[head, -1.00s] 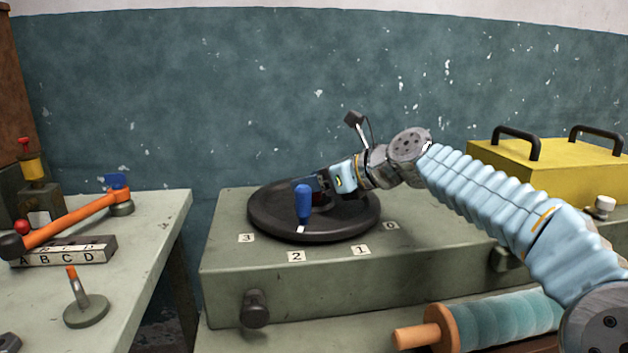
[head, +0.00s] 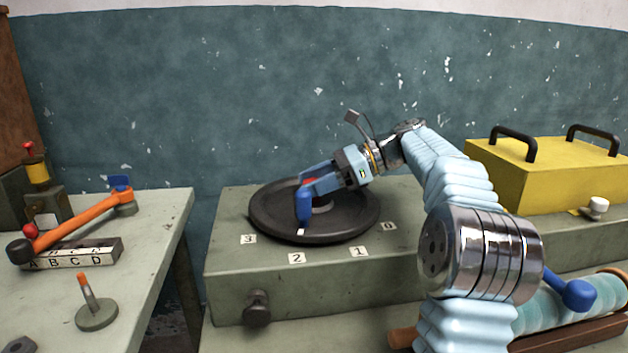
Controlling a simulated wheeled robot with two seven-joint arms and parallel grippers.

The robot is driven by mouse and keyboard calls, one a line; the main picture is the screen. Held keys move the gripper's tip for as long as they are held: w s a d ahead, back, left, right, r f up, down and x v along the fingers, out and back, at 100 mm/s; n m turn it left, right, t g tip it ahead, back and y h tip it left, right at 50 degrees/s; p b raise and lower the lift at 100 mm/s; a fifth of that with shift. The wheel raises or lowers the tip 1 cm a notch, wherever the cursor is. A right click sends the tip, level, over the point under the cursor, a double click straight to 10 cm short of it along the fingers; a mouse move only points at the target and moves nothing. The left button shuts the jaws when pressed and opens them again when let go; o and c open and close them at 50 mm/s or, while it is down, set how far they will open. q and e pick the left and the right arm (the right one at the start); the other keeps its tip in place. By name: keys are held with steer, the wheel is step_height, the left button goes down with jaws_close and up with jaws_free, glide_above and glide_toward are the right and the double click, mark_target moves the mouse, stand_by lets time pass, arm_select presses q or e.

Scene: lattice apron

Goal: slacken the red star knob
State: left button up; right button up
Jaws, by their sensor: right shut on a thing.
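A round black dial plate (head: 348,226) lies on top of the grey-green box. An upright blue handle (head: 303,207) stands near its front rim, with a white pointer mark close to label 2. My right gripper (head: 308,183) reaches in from the right over the dial, its blue fingers shut on the red star knob (head: 309,181). Only a small red part of the knob shows between the fingers, just behind the blue handle. Its star shape is hidden. My left gripper is out of view.
Number labels 3 to 0 line the box top (head: 235,265) before the dial; a dark knob (head: 257,307) is on its front. A yellow box (head: 545,180) stands at right. The left table holds an orange lever (head: 80,222) and a red ball (head: 28,230).

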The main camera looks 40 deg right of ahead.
steer(key=shift+n+g, duration=0.3)
steer(key=o, duration=0.9)
steer(key=shift+o, duration=0.2)
steer(key=shift+v, duration=3.7)
steer(key=shift+d, duration=0.15)
